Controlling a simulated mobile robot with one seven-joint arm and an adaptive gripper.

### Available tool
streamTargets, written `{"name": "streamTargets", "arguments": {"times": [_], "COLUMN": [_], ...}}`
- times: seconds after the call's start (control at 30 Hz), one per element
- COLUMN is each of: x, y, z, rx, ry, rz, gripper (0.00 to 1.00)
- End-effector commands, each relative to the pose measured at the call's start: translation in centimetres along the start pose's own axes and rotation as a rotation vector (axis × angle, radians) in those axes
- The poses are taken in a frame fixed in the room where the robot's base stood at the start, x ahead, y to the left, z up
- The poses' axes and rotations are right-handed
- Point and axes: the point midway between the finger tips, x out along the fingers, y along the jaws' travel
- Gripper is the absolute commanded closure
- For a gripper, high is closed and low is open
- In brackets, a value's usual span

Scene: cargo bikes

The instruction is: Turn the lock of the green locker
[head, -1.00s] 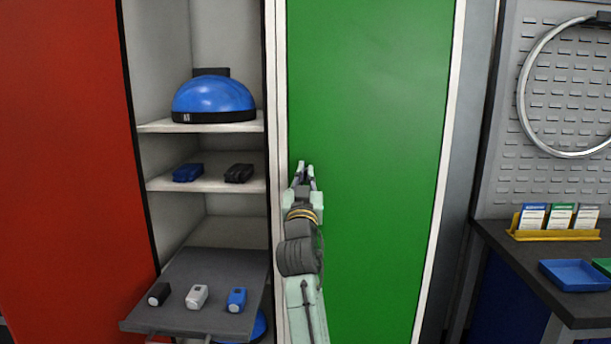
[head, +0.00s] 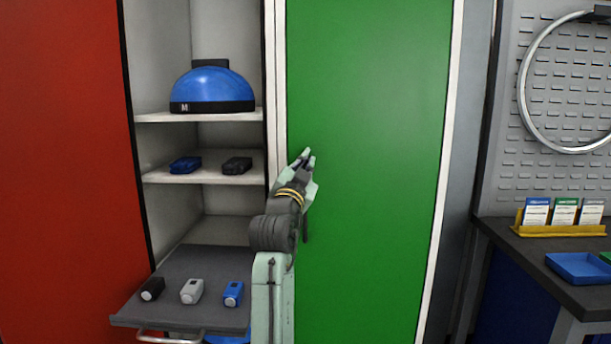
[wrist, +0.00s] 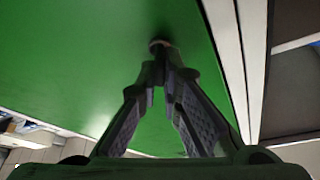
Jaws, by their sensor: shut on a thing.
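The green locker (head: 375,120) has a tall flat closed door in the middle of the head view; it also fills much of the wrist view (wrist: 80,60). Its lock (wrist: 157,43) is a small round dark knob in the wrist view, near the door's edge. My gripper (head: 305,157) is at the left side of the green door in the head view, tilted up and to the right. In the wrist view its fingertips (wrist: 164,55) come together on the lock. The gripper hides the lock in the head view.
Open shelves (head: 200,178) with a blue helmet (head: 212,88) and small dark and blue items stand left of the door. A pulled-out grey tray (head: 190,265) holds small devices at lower left. A dark workbench (head: 545,262) is at right.

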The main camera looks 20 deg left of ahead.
Motion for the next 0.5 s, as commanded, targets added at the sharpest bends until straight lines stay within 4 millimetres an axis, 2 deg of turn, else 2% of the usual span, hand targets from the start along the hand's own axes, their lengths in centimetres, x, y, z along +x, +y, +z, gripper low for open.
{"name": "streamTargets", "arguments": {"times": [0.5], "x": [-0.06], "y": [0.2], "z": [0.16], "rx": [0.456], "ry": [-0.002], "rz": [0.189], "gripper": [1.0]}}
